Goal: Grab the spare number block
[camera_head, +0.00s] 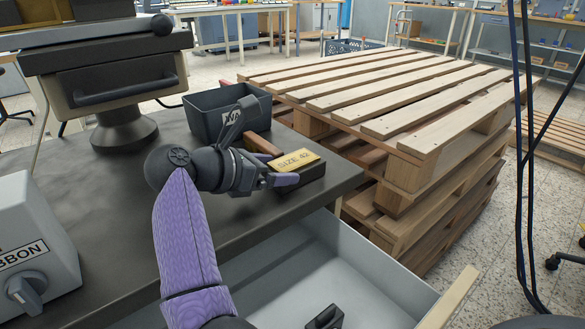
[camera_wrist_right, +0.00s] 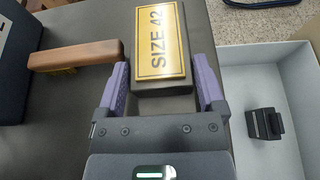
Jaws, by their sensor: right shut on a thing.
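I cannot tell whether the block is clear of the bench. A small black block-like part (camera_wrist_right: 265,124) lies in the open drawer; the head view shows it at the bottom edge (camera_head: 325,318). My left gripper is not in view.
A dark bin (camera_head: 215,112) stands behind the gripper, with a wooden-handled brush (camera_wrist_right: 75,56) beside it. The light grey drawer (camera_head: 310,262) is open below the bench. Stacked wooden pallets (camera_head: 400,100) stand to the right. A ribbon box (camera_head: 30,235) sits at left.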

